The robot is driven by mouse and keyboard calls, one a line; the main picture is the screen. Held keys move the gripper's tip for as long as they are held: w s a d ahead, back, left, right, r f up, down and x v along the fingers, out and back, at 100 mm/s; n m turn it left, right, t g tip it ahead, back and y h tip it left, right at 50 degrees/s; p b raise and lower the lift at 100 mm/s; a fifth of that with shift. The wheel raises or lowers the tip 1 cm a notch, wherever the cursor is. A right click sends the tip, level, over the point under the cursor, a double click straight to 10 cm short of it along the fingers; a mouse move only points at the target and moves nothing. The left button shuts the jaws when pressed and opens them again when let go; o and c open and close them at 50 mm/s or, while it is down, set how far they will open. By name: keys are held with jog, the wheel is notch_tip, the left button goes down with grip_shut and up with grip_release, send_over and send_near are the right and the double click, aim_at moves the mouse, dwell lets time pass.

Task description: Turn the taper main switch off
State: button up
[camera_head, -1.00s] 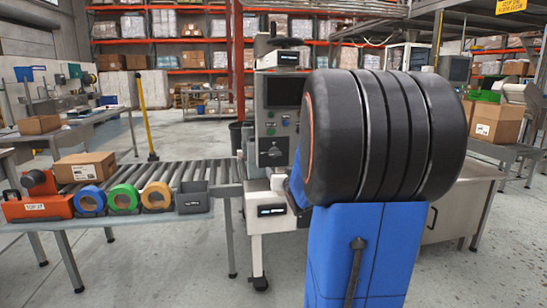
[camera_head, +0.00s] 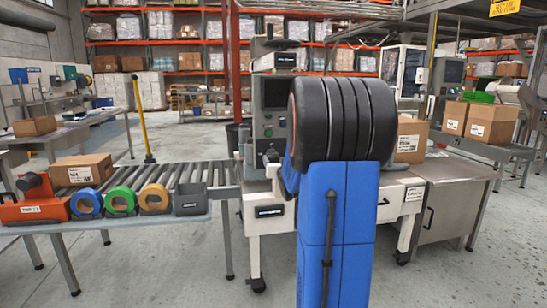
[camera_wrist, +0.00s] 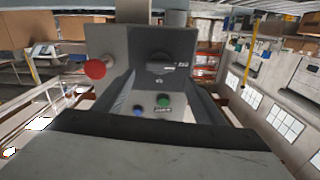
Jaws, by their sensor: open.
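The taper (camera_head: 270,62) stands at the end of the roller conveyor, with a grey control panel on its front. In the wrist view the panel (camera_wrist: 119,44) fills the upper middle. A black rotary switch (camera_wrist: 160,64) with a small label sits on it, which looks like the main switch; its exact setting is too small to read. A red mushroom button (camera_wrist: 95,69) juts out at left. My gripper (camera_wrist: 160,88) is open, its dark fingers spread either side of the rotary switch, with no clear contact. In the head view my arm hides the gripper.
Below the switch in the wrist view are a green button (camera_wrist: 163,100) and a blue button (camera_wrist: 137,111). A steel cabinet (camera_head: 452,205) stands at right. Floor in front is clear.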

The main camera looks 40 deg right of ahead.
aim_at(273, 155)
jog(key=x, duration=0.6)
jog(key=shift+w+d, duration=0.1)
jog(key=shift+w, duration=0.05)
jog(key=c, duration=1)
jog(key=shift+n, duration=0.6)
jog(key=shift+c, duration=0.3)
jog(key=o, duration=1.1)
jog(key=shift+c, duration=0.2)
jog(key=v, duration=1.7)
jog(key=shift+a, duration=0.25)
